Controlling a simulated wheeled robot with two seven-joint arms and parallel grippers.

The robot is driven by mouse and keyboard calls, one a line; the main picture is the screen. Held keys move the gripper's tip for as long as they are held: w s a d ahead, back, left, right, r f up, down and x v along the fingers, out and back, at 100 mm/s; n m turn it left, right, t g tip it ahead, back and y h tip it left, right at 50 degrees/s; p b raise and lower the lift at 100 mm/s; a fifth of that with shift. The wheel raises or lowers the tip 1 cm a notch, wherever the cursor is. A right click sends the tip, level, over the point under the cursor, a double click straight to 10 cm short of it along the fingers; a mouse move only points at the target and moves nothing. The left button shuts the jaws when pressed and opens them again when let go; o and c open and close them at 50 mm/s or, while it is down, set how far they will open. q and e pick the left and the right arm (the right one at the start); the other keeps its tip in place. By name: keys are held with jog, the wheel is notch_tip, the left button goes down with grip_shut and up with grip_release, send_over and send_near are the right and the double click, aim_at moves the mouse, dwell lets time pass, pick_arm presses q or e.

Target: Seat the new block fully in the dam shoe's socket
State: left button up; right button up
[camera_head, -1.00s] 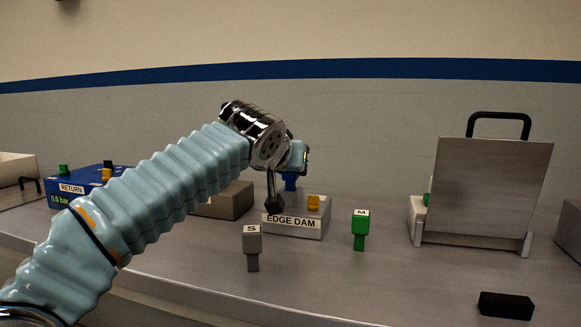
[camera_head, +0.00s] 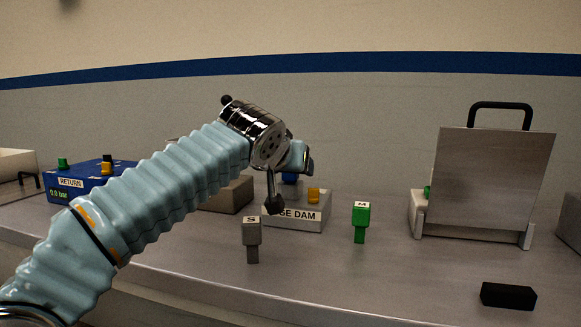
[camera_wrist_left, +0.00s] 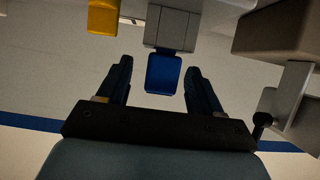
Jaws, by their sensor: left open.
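The dam shoe is a grey box (camera_head: 293,222) labelled EDGE DAM, partly covered by my left arm. A blue block (camera_head: 290,178) stands at its top, half hidden behind my left gripper (camera_head: 300,158). In the left wrist view the blue block (camera_wrist_left: 164,74) sticks out of a grey piece (camera_wrist_left: 171,28) and lies between the open fingers of my left gripper (camera_wrist_left: 158,70), with gaps on both sides. How deep it sits is hidden. A grey block marked S (camera_head: 252,232) and a green block marked M (camera_head: 361,216) stand upright on the bench. My right gripper is not in view.
A yellow part (camera_head: 313,195) is on the dam shoe. A blue RETURN box (camera_head: 85,186) stands left, a slanted grey panel (camera_head: 485,185) with a black handle right. A black bar (camera_head: 508,296) lies front right. The bench between M and the bar is clear.

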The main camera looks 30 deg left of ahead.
pick_arm(q)
jog(key=v, duration=1.4)
jog(key=shift+f, duration=0.15)
